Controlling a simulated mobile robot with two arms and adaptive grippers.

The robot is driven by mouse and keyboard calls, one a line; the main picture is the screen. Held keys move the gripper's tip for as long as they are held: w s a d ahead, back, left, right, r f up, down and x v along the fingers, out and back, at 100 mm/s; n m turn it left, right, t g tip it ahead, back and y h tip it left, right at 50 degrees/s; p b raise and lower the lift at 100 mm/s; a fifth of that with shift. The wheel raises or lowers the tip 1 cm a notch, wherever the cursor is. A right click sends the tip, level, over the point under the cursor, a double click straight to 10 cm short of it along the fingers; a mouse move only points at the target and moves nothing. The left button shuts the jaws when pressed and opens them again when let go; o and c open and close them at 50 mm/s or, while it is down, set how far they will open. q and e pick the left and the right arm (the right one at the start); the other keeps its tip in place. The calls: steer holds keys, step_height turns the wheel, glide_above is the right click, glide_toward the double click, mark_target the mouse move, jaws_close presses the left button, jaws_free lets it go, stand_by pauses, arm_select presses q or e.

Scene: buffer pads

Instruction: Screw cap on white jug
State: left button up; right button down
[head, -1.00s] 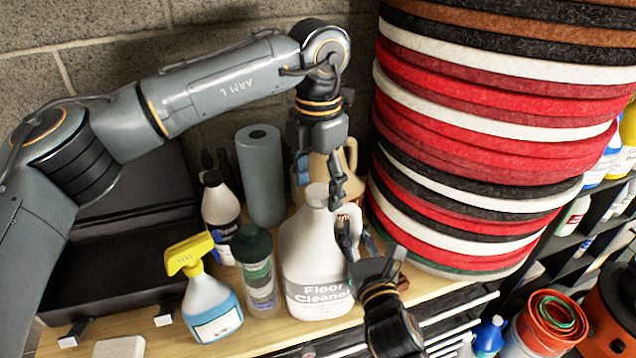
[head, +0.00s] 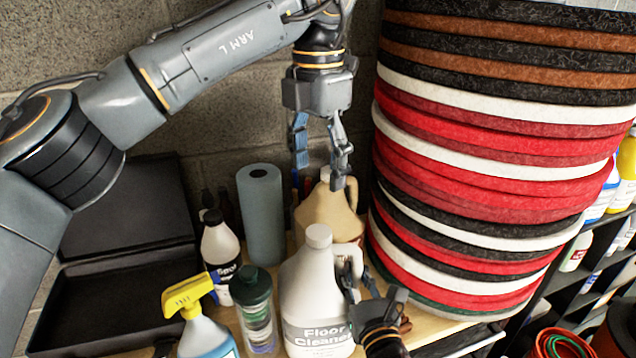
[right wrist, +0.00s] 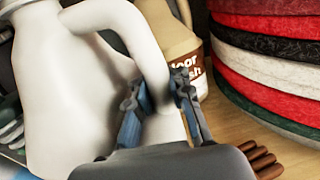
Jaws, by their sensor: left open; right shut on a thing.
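The white jug (head: 308,287), labelled Floor Cleaner, stands upright on the wooden bench top. A white cap (head: 318,236) sits on its neck and looks level; how tightly it is screwed cannot be seen. My left gripper (head: 322,165) is open and empty, pointing down above the cap and clear of it. My right gripper (head: 358,283) is shut on the jug's handle at the right side. In the right wrist view, the fingers of my right gripper (right wrist: 160,108) stand on both sides of the handle (right wrist: 154,82).
A tan jug (head: 325,212) stands close behind. A clear bottle with a green lid (head: 252,300), a yellow-topped spray bottle (head: 203,330), a white bottle (head: 220,243) and a blue roll (head: 262,215) are to the left. A tall pad stack (head: 490,150) closes off the right.

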steer(key=c, duration=1.1)
jaws_free()
steer(key=shift+c, duration=0.2)
steer(key=v, duration=1.2)
steer(key=shift+s+d, duration=0.1)
